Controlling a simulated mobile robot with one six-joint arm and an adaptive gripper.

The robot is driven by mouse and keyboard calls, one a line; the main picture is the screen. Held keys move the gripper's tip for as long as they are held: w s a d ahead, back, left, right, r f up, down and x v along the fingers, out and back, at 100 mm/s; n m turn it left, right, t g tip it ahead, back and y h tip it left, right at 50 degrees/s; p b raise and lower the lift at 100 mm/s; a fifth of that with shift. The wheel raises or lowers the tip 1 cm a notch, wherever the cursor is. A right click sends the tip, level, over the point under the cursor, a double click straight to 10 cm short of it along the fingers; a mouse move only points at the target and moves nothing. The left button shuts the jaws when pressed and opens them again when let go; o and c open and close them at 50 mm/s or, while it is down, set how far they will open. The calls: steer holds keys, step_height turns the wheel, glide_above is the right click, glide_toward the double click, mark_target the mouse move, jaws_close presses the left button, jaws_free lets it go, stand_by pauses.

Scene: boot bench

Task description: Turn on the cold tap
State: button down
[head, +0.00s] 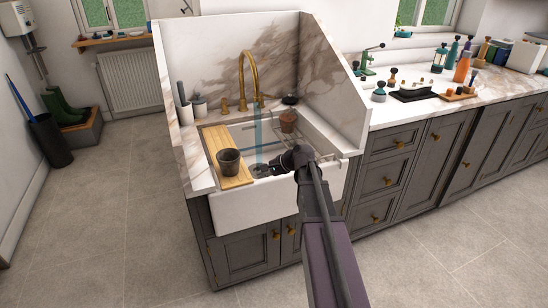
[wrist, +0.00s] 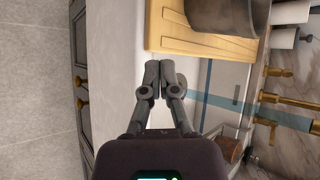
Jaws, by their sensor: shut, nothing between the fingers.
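A tall brass tap (head: 243,72) with a curved spout stands at the back of the white sink (head: 260,200). A brass handle (head: 224,105) is left of the spout, and another brass handle (head: 260,100) shows to its right. I cannot tell which is cold. A translucent blue water stream (head: 258,130) falls from the spout; it also crosses the wrist view (wrist: 225,103). My gripper (head: 260,171) is above the sink's front part, apart from the tap. In the wrist view my gripper (wrist: 160,70) is shut and empty. Brass tap parts (wrist: 290,101) show at the right there.
A wooden board (head: 214,143) lies across the sink's left side with a dark pot (head: 229,160) on it. A terracotta pot (head: 288,121) is at the right of the sink. Marble walls (head: 335,75) rise behind and right of the sink.

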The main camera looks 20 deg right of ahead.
steer(key=s+a+f+n+g+h+b, duration=0.1)
steer(key=s+a+f+n+g+h, duration=0.1)
steer(key=s, duration=0.5)
steer(key=s+a+f+n+g+h+b, duration=0.2)
steer(key=s+a+f+n+h, duration=0.1)
steer(key=s+a+f+n, duration=0.2)
steer(key=s+a+f+n+g+h+b, duration=0.2)
steer(key=s+a+f+n, duration=0.1)
steer(key=s+f+n, duration=0.2)
steer(key=s+n, duration=0.2)
steer(key=s, duration=0.2)
steer(key=shift+s+a+f+g+h, duration=0.2)
steer(key=shift+g+h, duration=0.1)
steer(key=shift+g, duration=0.1)
